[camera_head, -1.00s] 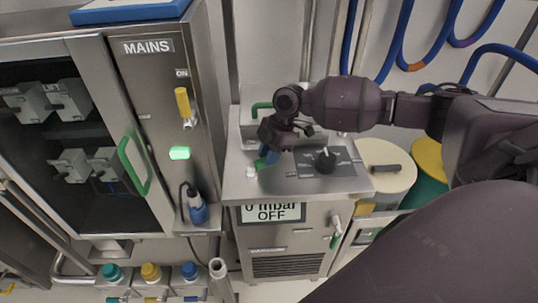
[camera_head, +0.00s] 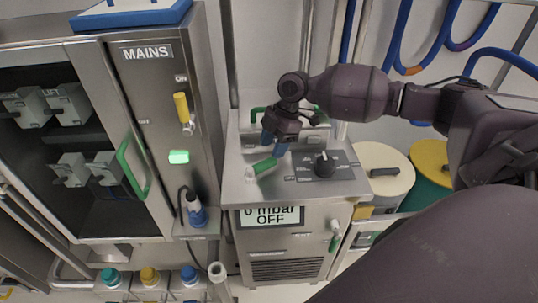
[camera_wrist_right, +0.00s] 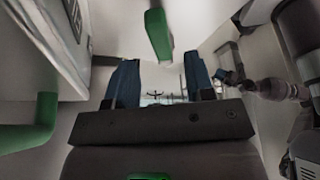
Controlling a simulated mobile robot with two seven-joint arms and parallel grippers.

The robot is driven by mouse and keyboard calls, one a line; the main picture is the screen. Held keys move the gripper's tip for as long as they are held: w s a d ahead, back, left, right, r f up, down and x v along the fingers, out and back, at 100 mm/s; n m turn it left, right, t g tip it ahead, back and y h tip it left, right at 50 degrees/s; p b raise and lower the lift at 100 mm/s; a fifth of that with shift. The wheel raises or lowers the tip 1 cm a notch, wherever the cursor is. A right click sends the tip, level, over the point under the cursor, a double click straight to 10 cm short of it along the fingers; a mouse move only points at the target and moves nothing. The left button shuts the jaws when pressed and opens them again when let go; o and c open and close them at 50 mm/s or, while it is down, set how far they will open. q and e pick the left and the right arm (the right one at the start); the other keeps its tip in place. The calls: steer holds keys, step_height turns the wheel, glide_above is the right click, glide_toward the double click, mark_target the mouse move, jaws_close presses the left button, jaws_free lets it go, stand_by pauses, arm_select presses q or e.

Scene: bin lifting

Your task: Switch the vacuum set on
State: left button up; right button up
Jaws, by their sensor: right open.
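The vacuum set (camera_head: 286,218) is a steel cabinet in the middle of the head view. Its display (camera_head: 270,216) reads 0 mbar OFF. On its top, a green-handled lever (camera_head: 262,166) lies at a slant at the front left, and a black rotary knob (camera_head: 325,163) sits on a dark panel to the right. My right gripper (camera_head: 274,146) is open, its blue fingers just above and behind the green lever. In the wrist view a green bar (camera_wrist_right: 158,34) shows beyond and between the fingers, apart from them. A dark arm part with a bluish tip (camera_wrist_right: 232,76), perhaps my left gripper, is small there.
The MAINS cabinet (camera_head: 160,110) stands close on the left, with a yellow-handled switch (camera_head: 182,108) and a lit green lamp (camera_head: 179,157). Lidded drums (camera_head: 384,172) stand to the right. Blue hoses (camera_head: 405,40) hang on the back wall. Coloured caps (camera_head: 150,275) line the lower left.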

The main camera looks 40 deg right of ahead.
steer(key=v, duration=0.6)
steer(key=shift+r, duration=0.1)
